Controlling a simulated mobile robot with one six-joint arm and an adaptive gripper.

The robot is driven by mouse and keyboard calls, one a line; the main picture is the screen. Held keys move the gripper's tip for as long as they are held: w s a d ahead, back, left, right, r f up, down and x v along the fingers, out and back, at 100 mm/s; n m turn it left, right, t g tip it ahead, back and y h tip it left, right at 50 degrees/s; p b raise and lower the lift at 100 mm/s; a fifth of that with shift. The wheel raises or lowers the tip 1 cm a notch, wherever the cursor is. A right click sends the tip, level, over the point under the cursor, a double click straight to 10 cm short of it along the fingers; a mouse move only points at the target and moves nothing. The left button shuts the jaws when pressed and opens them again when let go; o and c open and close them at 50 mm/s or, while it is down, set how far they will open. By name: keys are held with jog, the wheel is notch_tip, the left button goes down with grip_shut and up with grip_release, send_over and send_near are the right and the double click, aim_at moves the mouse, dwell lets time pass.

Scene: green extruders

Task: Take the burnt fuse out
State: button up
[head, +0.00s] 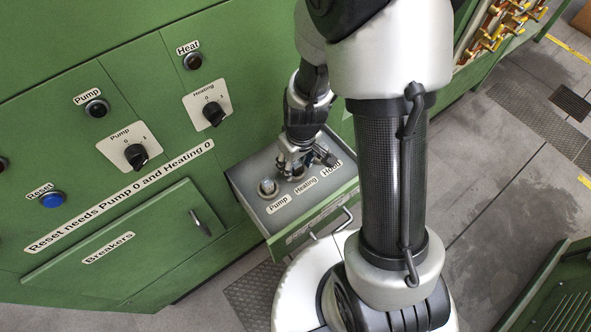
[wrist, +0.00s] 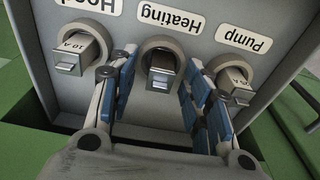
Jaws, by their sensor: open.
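An open drawer (head: 312,228) holds three fuses in round sockets labelled Pump, Heating and Hood. In the wrist view the Heating fuse (wrist: 161,78) sits in the middle socket, with a dark, blackened-looking upper face. The Hood fuse (wrist: 72,54) and the Pump fuse (wrist: 234,84) have lighter faces with printed markings. The Pump fuse also shows in the head view (head: 267,187). My gripper (wrist: 160,92) is open, with one blue-padded finger on each side of the Heating fuse and gaps left between. In the head view my gripper (head: 299,160) hides the Heating socket.
The green cabinet carries a Pump switch (head: 136,155), a Heating switch (head: 213,113), a blue Reset button (head: 53,200) and a closed Breakers door (head: 130,245). My fingers pass close to the Hood and Pump fuses. Floor on the right is mostly clear.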

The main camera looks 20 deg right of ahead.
jog(key=shift+c, duration=0.4)
grip_shut()
